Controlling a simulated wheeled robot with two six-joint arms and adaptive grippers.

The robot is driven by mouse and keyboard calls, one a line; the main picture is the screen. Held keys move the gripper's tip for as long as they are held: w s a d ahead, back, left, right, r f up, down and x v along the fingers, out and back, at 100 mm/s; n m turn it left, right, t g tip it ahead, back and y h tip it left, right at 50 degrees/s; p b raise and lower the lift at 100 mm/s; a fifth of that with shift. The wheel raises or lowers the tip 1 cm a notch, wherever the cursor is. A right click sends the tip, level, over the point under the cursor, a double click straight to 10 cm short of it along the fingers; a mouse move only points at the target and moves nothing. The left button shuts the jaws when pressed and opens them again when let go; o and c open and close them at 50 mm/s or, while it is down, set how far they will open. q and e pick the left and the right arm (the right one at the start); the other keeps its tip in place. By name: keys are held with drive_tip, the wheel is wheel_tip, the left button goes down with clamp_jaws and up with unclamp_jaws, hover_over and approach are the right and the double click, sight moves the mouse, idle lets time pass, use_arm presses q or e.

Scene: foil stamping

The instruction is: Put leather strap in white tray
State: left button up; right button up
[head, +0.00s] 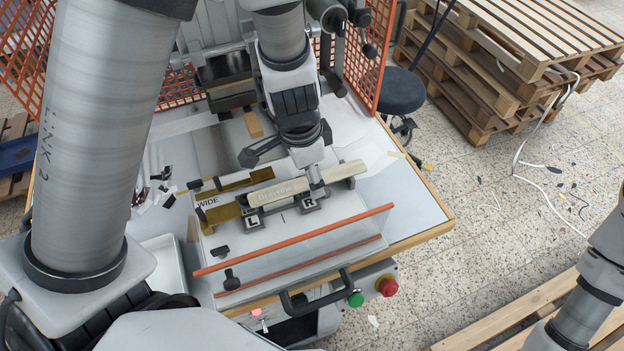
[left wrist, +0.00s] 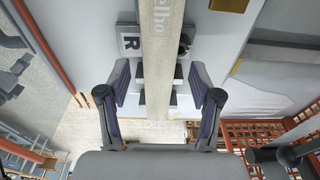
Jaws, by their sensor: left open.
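My left gripper (head: 316,184) is over the strap near the R block. In the left wrist view its fingers (left wrist: 160,88) are open, one on each side of the strap, with gaps. The white tray (head: 166,257) is at the lower left, partly hidden by my arm. My right gripper is out of view.
An orange-edged clear guard (head: 295,240) stands in front of the blocks. A black handle (head: 315,293) and green and red buttons (head: 387,286) are at the front. Orange mesh (head: 369,60) stands behind.

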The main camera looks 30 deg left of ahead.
use_arm(q)
drive_tip(key=shift+s+a+r, duration=0.15)
drive_tip(key=shift+s+a, duration=0.05)
drive_tip(key=shift+s, duration=0.15)
drive_tip(key=c, duration=1)
drive_tip(key=shift+o, duration=0.2)
drive_tip(key=shift+w+d, duration=0.1)
